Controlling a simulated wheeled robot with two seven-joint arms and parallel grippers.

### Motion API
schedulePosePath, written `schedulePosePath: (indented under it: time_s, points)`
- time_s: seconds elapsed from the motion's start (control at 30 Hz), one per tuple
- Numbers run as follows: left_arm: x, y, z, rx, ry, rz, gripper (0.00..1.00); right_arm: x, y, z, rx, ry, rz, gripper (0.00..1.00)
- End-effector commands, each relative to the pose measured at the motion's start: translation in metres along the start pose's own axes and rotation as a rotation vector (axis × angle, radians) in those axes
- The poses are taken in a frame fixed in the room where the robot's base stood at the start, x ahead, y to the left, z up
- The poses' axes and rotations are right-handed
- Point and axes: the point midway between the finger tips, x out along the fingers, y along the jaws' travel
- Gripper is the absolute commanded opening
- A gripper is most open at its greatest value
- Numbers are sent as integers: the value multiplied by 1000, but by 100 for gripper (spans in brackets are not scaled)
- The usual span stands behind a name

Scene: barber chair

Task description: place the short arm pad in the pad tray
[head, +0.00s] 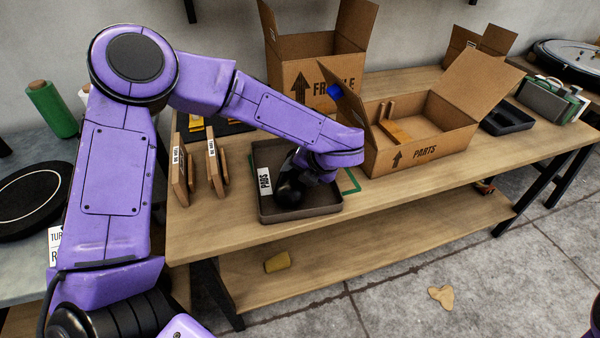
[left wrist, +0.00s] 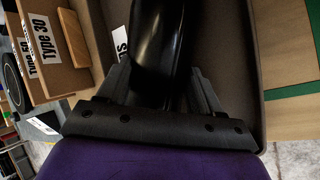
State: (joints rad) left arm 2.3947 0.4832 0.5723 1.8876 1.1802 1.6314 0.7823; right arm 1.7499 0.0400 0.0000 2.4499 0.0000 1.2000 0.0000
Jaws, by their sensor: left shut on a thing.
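The pad tray (head: 300,214) is a shallow dark brown tray with a white PADS label, near the front of the wooden workbench. A glossy black pad (head: 288,194), which looks like the short arm pad, is inside the tray's outline, partly hidden by my wrist. My left gripper (head: 302,174) is over the tray and shut on this pad. In the left wrist view, the pad (left wrist: 157,45) stands between the two fingers (left wrist: 160,88), with the tray's wall (left wrist: 243,50) at the right. I cannot tell whether the pad touches the tray floor. My right gripper is not in view.
Wooden holders (head: 180,172) with type labels stand left of the tray. An open PARTS box (head: 425,145) stands to the right, and a FRAGILE box (head: 312,72) behind. A black tray (head: 507,118) lies farther right. Bare bench (head: 400,190) lies in front of the PARTS box.

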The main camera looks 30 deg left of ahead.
Motion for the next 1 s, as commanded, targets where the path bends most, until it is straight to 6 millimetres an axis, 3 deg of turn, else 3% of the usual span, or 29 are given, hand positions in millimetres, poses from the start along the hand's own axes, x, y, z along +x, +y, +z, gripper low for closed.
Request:
schedulePosePath:
  time_s: [0.07, 0.1, 0.17, 0.57, 1.0]
  points:
    - [0, 0, 0, 0, -1, 0, 23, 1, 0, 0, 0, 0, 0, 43]
    - [1, -1, 0, 0, 0, 0, 72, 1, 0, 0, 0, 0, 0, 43]
    - [0, 0, 0, 0, 0, 0, 91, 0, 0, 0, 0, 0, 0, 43]
    - [-7, 0, 1, -1, -1, 1, 91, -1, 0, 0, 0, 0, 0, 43]
    - [-107, 0, 1, -2, -3, 1, 91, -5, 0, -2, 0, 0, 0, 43]
